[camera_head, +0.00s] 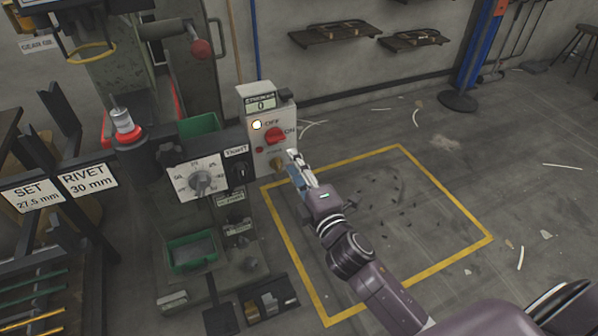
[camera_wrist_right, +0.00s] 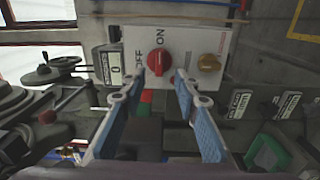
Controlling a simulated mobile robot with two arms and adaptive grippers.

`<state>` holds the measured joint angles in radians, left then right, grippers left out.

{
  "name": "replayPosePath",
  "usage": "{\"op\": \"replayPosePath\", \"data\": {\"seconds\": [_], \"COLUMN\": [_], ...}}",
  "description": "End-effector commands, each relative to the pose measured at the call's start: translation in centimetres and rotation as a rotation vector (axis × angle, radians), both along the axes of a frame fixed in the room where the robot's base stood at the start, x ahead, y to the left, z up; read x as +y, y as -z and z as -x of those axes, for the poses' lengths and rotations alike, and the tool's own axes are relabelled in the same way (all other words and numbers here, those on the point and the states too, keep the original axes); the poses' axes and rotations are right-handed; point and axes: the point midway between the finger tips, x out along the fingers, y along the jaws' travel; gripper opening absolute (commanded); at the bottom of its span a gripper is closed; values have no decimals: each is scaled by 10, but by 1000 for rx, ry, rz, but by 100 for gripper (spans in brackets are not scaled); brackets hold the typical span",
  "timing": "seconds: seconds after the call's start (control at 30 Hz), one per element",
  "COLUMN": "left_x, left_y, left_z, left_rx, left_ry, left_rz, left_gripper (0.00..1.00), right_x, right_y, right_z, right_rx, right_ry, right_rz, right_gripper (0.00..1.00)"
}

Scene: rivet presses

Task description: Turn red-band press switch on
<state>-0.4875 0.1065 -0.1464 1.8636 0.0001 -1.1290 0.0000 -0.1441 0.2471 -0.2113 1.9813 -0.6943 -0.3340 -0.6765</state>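The press at the left has a red band (camera_head: 127,131) around its spindle. Its light control box (camera_head: 262,152) carries a red rotary switch (camera_head: 274,136) with OFF and ON labels; which label the knob points to is not clear. A small lamp (camera_head: 257,125) beside OFF glows. My right gripper (camera_head: 294,158) is in front of the box, just below and right of the switch. In the right wrist view, the gripper (camera_wrist_right: 160,82) is open and empty, with the red switch (camera_wrist_right: 158,63) showing between and just beyond its fingertips. My left gripper is not in view.
A brass knob (camera_head: 277,163) sits below the switch, close to the gripper. A dial (camera_head: 201,182) and a black switch (camera_head: 240,172) are to the left. A counter (camera_head: 261,104) reading 0 tops the box. The yellow-marked floor (camera_head: 400,215) at right is mostly clear.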

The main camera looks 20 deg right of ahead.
Motion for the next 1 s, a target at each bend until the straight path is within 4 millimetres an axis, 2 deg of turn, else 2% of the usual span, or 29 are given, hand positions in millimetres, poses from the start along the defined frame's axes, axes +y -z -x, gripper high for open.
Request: {"op": "replayPosePath", "data": {"seconds": [0.1, 0.23, 0.8, 0.93, 1.0], "left_x": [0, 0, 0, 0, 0], "left_y": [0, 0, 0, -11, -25], "left_z": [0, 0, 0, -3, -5], "left_rx": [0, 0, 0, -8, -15], "left_ry": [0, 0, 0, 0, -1], "left_rz": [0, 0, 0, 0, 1], "left_gripper": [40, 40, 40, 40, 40], "right_x": [-1, -1, -2, -11, -23], "right_y": [1, 0, 0, 10, 26], "right_z": [15, 24, 27, 34, 45], "right_rx": [2, 0, 2, 54, 124], "right_ry": [1, 2, 3, 48, 109], "right_rz": [-2, -2, -5, -88, -196], "right_gripper": [29, 29, 29, 29, 29]}}
